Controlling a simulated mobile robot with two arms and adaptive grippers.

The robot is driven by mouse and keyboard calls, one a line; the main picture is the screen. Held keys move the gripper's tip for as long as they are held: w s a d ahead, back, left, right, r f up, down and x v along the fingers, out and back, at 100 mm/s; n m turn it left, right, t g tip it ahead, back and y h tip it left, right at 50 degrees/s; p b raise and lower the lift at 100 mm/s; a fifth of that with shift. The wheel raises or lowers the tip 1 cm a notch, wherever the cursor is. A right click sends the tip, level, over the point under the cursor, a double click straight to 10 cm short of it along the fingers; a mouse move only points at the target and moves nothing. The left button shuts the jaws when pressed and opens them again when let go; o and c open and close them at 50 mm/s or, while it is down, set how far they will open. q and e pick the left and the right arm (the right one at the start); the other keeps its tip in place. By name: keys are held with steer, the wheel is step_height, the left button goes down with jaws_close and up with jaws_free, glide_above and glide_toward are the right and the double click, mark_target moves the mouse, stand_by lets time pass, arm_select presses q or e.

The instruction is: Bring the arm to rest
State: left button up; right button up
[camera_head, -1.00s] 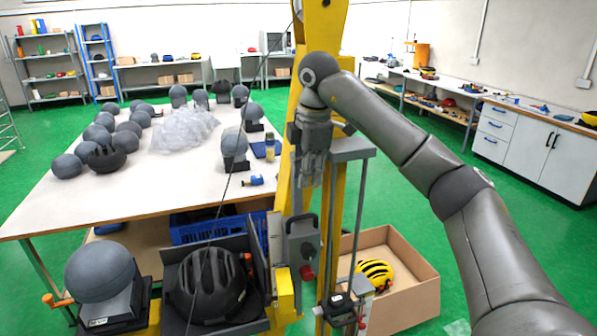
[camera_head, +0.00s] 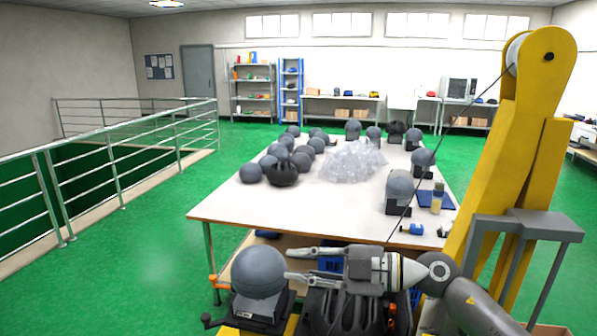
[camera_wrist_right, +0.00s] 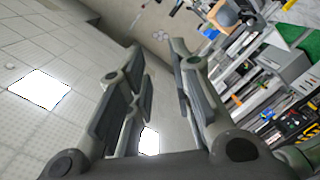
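My right gripper (camera_head: 289,264) comes in from the lower right and points left, about level. Its two fingers are apart with nothing between them. It shows in front of the table's near edge, its tips beside the top of a grey headform (camera_head: 258,270), and it covers part of a black helmet (camera_head: 345,312) below. Whether it touches either one, I cannot tell. In the right wrist view the fingers (camera_wrist_right: 157,50) are also spread and empty, against ceiling and wall. My left gripper is not in view.
The yellow drop tower (camera_head: 508,170) with its cable stands right of the gripper. A grey bracket (camera_head: 525,224) sits on it. The white table (camera_head: 300,212) behind carries several headforms and a heap of clear bags (camera_head: 352,160). Green floor (camera_head: 130,255) and a railing (camera_head: 120,165) lie left.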

steer(key=w+d+m+t+h, duration=0.1)
steer(key=d+m+t+h, duration=0.75)
steer(key=m+t, duration=0.8)
steer(key=s+d+f+m+g+h, duration=0.3)
steer(key=d+f+m+h, duration=0.15)
steer(key=f, duration=0.45)
steer(key=s+d+f+m+g+h, duration=0.35)
steer(key=d+f, duration=0.25)
steer(key=f, duration=0.3)
steer(key=s+f+n+g, duration=0.1)
steer(key=s+f+g, duration=0.6)
steer(key=s, duration=0.6)
steer(key=s+f+n+g, duration=0.1)
steer(key=s+f+g, duration=0.3)
steer(key=s+f, duration=0.6)
step_height(320, 180, down, 28)
steer(key=s+g+b, duration=0.1)
steer(key=s+b, duration=0.2)
steer(key=s+d+f+g+b, duration=0.1)
steer(key=s+d+f+b, duration=0.2)
steer(key=s+f, duration=1.3)
step_height(320, 180, down, 2)
steer(key=shift+s+d+f, duration=0.2)
steer(key=shift+s+d, duration=0.1)
steer(key=shift+s, duration=0.05)
